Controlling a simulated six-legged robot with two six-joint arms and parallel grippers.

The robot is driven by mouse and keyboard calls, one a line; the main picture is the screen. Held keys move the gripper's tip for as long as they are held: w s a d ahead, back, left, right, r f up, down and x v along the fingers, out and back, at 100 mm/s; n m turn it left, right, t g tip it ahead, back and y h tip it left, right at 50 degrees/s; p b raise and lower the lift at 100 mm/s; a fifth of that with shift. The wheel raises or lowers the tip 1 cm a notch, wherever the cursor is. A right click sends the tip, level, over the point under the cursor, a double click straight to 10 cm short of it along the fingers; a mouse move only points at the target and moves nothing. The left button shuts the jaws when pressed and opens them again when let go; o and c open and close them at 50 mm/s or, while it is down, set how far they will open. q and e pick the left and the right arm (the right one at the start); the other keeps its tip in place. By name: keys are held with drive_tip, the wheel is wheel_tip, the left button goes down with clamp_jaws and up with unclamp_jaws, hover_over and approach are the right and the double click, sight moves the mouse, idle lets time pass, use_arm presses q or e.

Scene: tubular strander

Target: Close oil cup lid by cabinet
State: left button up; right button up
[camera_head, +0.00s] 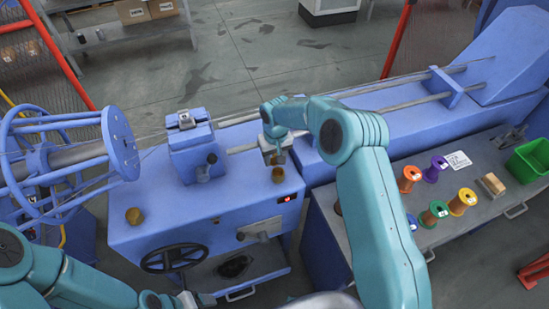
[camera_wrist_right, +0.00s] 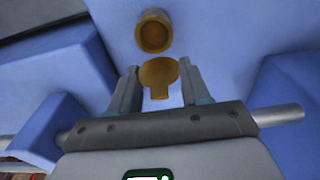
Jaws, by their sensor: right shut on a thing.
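A brass oil cup (camera_head: 278,175) stands on the blue cabinet top (camera_head: 235,200), just below my right gripper (camera_head: 274,156). In the right wrist view the round cup (camera_wrist_right: 155,32) shows its dark open mouth, just beyond my fingertips. Its brass lid (camera_wrist_right: 160,75), a disc with a narrow tab, lies between the two fingers of my right gripper (camera_wrist_right: 158,70). The lid is off the mouth, and the gripper is shut on it. My left gripper (camera_head: 195,300) is low at the bottom edge, away from the cup; its fingers are too small to read.
Another brass cup (camera_head: 134,216) stands at the cabinet's left. A clamp block (camera_head: 193,145), a black handwheel (camera_head: 174,258) and a spoked cage (camera_head: 70,155) are nearby. At right, a bench holds several colored spools (camera_head: 434,212) and a green bin (camera_head: 530,160).

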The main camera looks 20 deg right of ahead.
drive_tip(key=shift+s+a+f+t+b, duration=0.25)
drive_tip(key=shift+t+b, duration=0.75)
drive_tip(key=shift+b, duration=2.65)
drive_tip(key=shift+s+d+t+b, duration=0.2)
drive_tip(key=shift+s+t+b, duration=0.55)
drive_tip(key=shift+b, duration=2.95)
drive_tip(key=shift+s+a+f+t+b, duration=0.15)
drive_tip(key=shift+t+b, duration=1.1)
drive_tip(key=shift+b, duration=2.4)
drive_tip(key=shift+d+r+b, duration=0.1)
drive_tip(key=shift+r+b, duration=0.1)
drive_tip(key=shift+b, duration=0.55)
drive_tip(key=shift+r, duration=0.1)
drive_tip(key=o, duration=0.9)
drive_tip(key=shift+o, duration=0.8)
drive_tip(key=shift+s+r, duration=0.1)
